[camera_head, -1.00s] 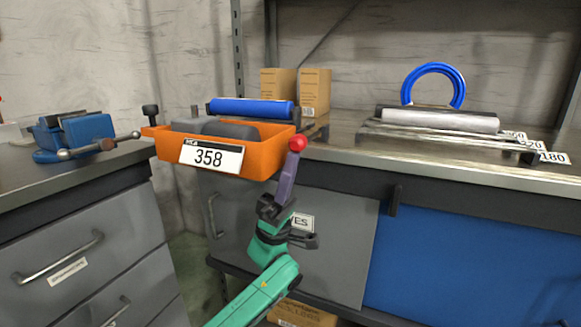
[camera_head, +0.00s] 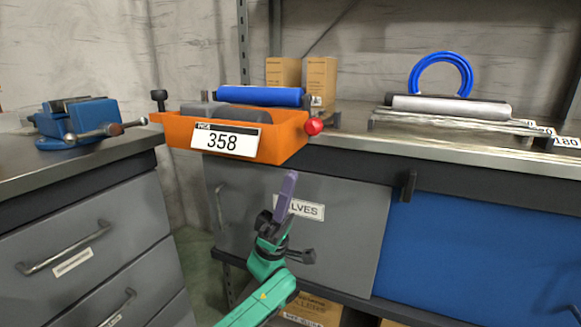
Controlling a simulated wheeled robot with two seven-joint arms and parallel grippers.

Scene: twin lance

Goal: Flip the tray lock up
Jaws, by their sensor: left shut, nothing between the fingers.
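An orange tray (camera_head: 285,150) with a white 358 label stands at the gap between the two benches. A red ball knob (camera_head: 314,126) sits at its right front corner, and a dark upright knob (camera_head: 158,98) stands at its left end. Which knob belongs to the lock cannot be told for sure. My left gripper (camera_head: 289,178), with purple fingers on a green arm, is shut and empty. It points up below the tray, in front of the grey cabinet, with its tip clearly below and left of the red knob. My right gripper is not in view.
A blue vise (camera_head: 78,120) sits on the left bench. A roller rack (camera_head: 450,108) with a blue ring (camera_head: 441,72) is on the right bench. Boxes (camera_head: 320,80) stand behind. A drawer handle (camera_head: 70,248) sticks out at left.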

